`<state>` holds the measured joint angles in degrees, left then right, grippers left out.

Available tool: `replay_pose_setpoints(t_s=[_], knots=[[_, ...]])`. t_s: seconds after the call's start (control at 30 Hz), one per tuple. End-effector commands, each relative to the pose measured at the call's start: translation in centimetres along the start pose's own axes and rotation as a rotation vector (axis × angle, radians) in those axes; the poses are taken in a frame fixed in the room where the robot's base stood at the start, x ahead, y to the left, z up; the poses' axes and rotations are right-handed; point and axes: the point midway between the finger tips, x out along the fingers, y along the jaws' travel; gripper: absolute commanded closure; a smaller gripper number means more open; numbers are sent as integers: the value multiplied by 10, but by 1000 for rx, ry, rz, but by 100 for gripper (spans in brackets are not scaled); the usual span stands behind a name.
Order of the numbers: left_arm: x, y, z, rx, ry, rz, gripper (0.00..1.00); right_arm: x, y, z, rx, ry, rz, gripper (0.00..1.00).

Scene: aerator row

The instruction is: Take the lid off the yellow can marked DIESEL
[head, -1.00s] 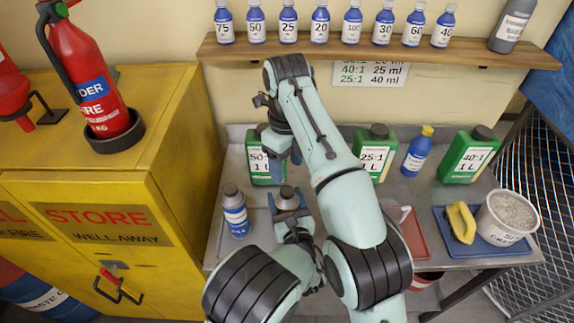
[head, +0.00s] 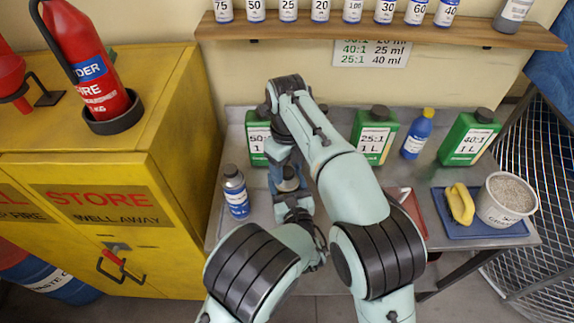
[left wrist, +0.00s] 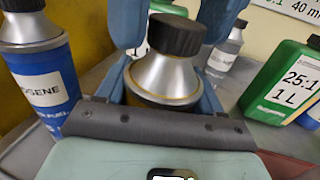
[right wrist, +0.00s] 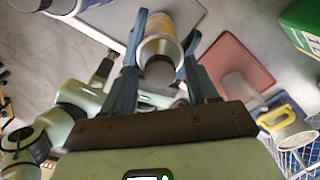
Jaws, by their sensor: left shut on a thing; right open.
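A can with a silver cone top and black lid (left wrist: 176,35) stands upright in the left wrist view, with a little yellow body (left wrist: 160,101) showing; its marking is hidden. In the head view the can (head: 289,184) is partly covered by my right arm. My left gripper (left wrist: 160,92) is shut on the can's body. My right gripper (head: 286,178) has come down from above and is open, its blue fingers on either side of the lid. In the right wrist view the lid (right wrist: 159,69) lies between the fingers of the right gripper (right wrist: 160,84); I cannot tell whether they touch it.
A blue-and-silver can (left wrist: 45,85) reading "...OSENE" stands close at left. Green bottles (head: 374,135) and a blue yellow-capped bottle (head: 417,134) stand behind. A red tray (head: 413,211) and blue tray (head: 500,231) lie right. A yellow cabinet (head: 180,120) bounds the left.

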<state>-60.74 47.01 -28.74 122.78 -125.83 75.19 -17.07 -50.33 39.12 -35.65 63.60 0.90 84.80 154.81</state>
Motion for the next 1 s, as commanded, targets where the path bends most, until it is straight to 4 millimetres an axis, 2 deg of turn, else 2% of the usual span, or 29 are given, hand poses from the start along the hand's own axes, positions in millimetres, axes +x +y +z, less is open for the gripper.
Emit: replay_pose_setpoints(t_s=[0.13, 0.17, 0.3, 0.33, 0.57, 0.67, 0.77, 1.0], knots=[[0, 0, 0, -1, -1, 0, 100, 0, 0, 0, 0, 0, 0, 41], [0, 0, 0, -1, -1, 0, 100, 0, 0, 0, 0, 0, 0, 48], [0, 0, 0, -1, -1, 0, 100, 0, 0, 0, -1, 0, 0, 93], [0, 0, 0, -1, -1, 0, 100, 0, 0, 0, -1, 0, 0, 99], [0, 0, 1, -1, -1, 0, 100, 0, 0, 0, -15, 0, 0, 100], [0, 0, 1, -1, -1, 0, 100, 0, 0, 0, -111, 0, 1, 100], [0, 0, 1, -1, -1, 0, 100, -1, 0, 0, -308, -1, 2, 100], [0, 0, 1, -1, -2, 0, 100, -1, -1, 0, -891, -1, 2, 100]])
